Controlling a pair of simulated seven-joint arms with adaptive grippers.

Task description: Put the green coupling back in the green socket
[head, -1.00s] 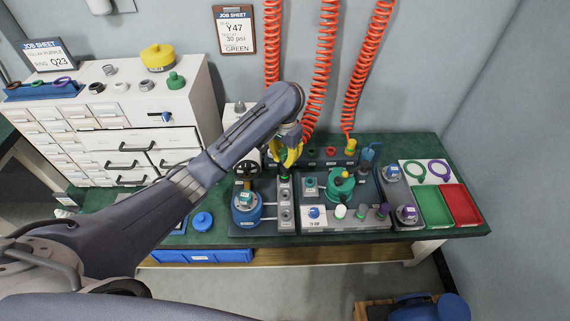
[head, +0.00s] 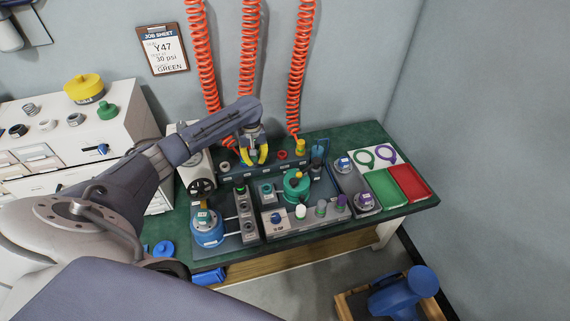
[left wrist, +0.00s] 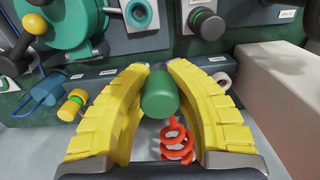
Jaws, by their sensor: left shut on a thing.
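My left gripper (head: 256,160) has yellow fingers and is over the dark manifold (head: 235,174) at the back of the bench. In the left wrist view the gripper (left wrist: 156,75) is shut on the green coupling (left wrist: 160,95), a short green cylinder. A red coiled hose (left wrist: 176,140) shows just beyond the coupling. In the head view the fingers hide the coupling. I cannot make out the green socket; the gripper may cover it. My right gripper is not in view.
A red port (head: 282,155) and a yellow coupling (head: 300,148) are to the right of the gripper on the manifold. A green round housing (head: 296,187) stands in front. Green (head: 383,187) and red (head: 408,181) trays lie at the right. Coiled hoses (head: 298,60) hang behind.

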